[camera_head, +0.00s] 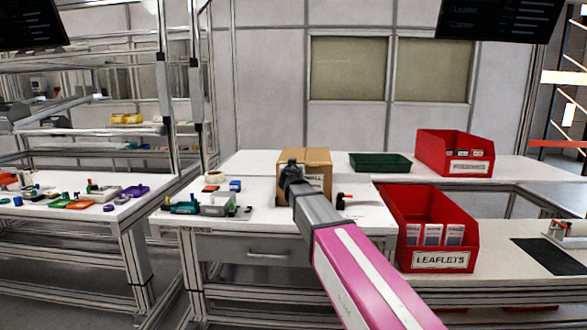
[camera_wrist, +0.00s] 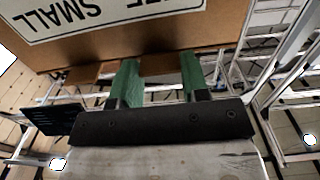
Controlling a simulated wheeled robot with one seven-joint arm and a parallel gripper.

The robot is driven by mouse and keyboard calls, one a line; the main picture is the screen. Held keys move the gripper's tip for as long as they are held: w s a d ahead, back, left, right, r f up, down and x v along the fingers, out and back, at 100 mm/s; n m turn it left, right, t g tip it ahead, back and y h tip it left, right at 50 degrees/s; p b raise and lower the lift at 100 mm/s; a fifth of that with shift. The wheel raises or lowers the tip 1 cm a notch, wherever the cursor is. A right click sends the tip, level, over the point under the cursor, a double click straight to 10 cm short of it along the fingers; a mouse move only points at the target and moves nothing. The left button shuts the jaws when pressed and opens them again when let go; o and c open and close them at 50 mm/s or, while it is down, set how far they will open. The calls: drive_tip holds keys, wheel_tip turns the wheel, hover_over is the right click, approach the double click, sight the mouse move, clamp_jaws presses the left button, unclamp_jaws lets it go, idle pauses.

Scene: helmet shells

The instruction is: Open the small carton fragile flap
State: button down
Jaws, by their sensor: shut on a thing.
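The small brown carton (camera_head: 318,157) stands on the white bench in the head view. In the wrist view the carton (camera_wrist: 215,30) fills the top, with a white label (camera_wrist: 90,15) reading "SMALL" upside down. My gripper (camera_head: 290,175) is at the left front of the carton in the head view and covers part of it. In the wrist view its green fingers reach the carton's edge, with a strip of brown carton flap (camera_wrist: 160,66) between them. The gripper is shut on this flap. The fingertips' exact contact and the flap's full angle are hidden.
A red "LEAFLETS" bin (camera_head: 440,260) stands right of my arm. Another red bin (camera_head: 455,140) and a green tray (camera_head: 380,162) are behind. A tape roll (camera_head: 215,177) and a grey device (camera_head: 215,205) lie left of the carton. A cluttered table (camera_head: 80,215) is further left.

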drive_tip(key=shift+r, duration=0.1)
drive_tip(key=a+r+n, duration=0.3)
drive_tip(key=a+n, duration=0.2)
drive_tip(key=n, duration=0.6)
drive_tip(key=a+r+n, duration=0.3)
drive_tip(key=a+n, duration=0.3)
drive_tip(key=n, duration=0.5)
drive_tip(key=shift+w+n, duration=0.2)
drive_tip(key=shift+n, duration=0.1)
idle(0.4)
